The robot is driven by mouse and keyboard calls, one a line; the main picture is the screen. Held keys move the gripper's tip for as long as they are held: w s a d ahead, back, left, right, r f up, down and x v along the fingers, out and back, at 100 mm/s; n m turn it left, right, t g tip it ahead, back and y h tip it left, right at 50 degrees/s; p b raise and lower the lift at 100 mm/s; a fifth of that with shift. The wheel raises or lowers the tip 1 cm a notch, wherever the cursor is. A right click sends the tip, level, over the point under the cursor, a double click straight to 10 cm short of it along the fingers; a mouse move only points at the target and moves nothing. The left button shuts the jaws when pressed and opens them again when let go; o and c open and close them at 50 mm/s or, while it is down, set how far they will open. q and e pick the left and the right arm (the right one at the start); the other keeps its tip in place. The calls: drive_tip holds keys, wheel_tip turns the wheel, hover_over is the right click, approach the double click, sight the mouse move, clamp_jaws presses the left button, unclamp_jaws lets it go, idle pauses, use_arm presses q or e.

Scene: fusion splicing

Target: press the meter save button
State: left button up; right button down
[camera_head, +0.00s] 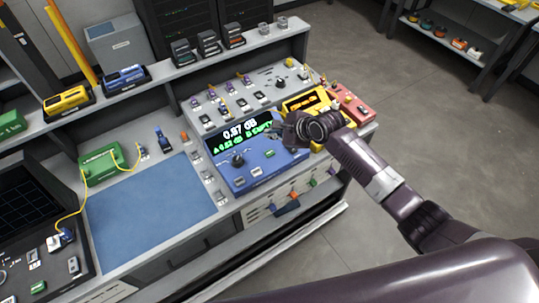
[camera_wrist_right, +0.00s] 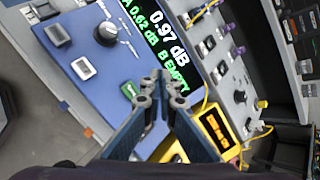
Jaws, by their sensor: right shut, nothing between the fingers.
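The blue meter (camera_head: 262,172) stands on the bench with a lit display (camera_head: 240,133) of white and green text. The display also shows in the right wrist view (camera_wrist_right: 160,35), reading about 0.97 dB, with "B EMPTY" below. My right gripper (camera_wrist_right: 160,77) is shut and empty, over the meter's right end, near the green button. Whether it touches the meter is unclear. My left gripper is out of view.
A yellow device (camera_head: 305,103) stands close right of the meter, partly behind my gripper. A grey panel with switches (camera_head: 238,97) lies behind it. A blue mat (camera_head: 150,205) lies left, with a green box (camera_head: 100,165) and yellow fibre behind it.

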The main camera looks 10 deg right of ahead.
drive_tip(key=b, duration=0.6)
hover_over(271, 154)
wheel_tip(271, 154, down, 5)
drive_tip(key=shift+f, duration=1.05)
drive_tip(key=shift+f, duration=0.1)
drive_tip(key=shift+f, duration=0.3)
